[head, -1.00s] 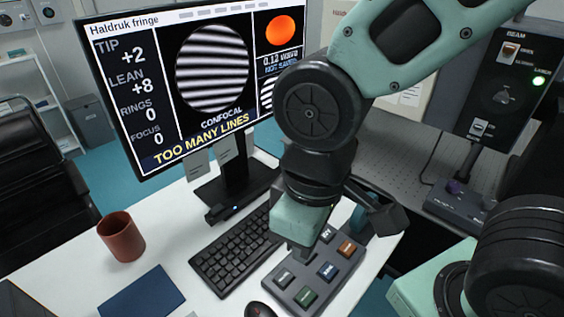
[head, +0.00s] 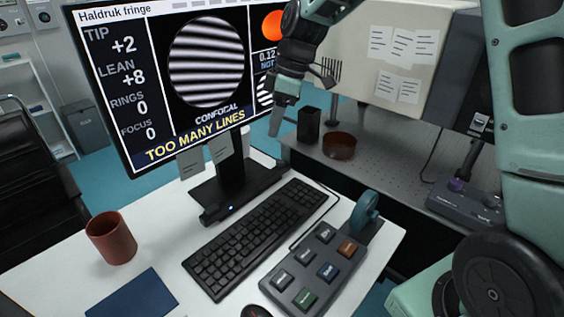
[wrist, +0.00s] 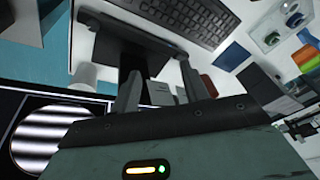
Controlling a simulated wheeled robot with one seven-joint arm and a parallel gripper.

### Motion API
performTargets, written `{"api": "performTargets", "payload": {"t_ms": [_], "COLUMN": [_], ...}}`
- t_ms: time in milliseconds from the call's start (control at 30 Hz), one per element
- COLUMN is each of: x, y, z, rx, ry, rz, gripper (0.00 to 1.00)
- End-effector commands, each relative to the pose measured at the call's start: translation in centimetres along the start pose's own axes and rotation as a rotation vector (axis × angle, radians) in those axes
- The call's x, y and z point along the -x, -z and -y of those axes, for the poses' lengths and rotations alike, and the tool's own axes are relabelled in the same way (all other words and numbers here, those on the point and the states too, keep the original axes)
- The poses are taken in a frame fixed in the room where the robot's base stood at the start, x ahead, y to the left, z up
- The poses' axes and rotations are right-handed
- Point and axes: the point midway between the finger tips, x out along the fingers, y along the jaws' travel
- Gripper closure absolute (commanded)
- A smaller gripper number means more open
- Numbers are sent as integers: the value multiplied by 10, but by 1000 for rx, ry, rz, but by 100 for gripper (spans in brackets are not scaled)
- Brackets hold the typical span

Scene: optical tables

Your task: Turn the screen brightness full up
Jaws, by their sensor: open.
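The monitor screen (head: 205,62) is lit, with a striped disc and "TOO MANY LINES" on it; it also shows in the wrist view (wrist: 48,140). Its dark stand (head: 232,165) has a low bar with a blue light (head: 232,208) at its foot. I cannot make out a marked brightness control. My gripper (head: 279,112) hangs in front of the screen's right part, pointing down, and hides some of it. Its fingers (wrist: 160,82) are apart with nothing held between them. In the wrist view the stand base (wrist: 125,40) lies beyond the fingers.
A keyboard (head: 255,235) and a button pad (head: 315,268) with a teal curved part (head: 366,212) lie on the white desk. A brown mug (head: 111,238) and blue notebook (head: 138,296) are at left. A dark cup (head: 308,125) and brown dish (head: 339,146) stand on the table behind.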

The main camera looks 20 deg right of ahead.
Motion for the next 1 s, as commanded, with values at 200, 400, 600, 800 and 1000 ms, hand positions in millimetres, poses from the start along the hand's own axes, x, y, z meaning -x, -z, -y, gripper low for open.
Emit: {"api": "performTargets", "payload": {"t_ms": [200,400,600,800,1000], "x": [12,14,-13,-54,-96], "y": [-63,-80,-76,-72,-68], "z": [-105,-126,-126,-128,-130], "rx": [145,196,199,198,197], "ry": [-43,-58,-56,-56,-55], "rz": [-80,-96,-95,-95,-94], "gripper": [55,55,55,55,55]}}
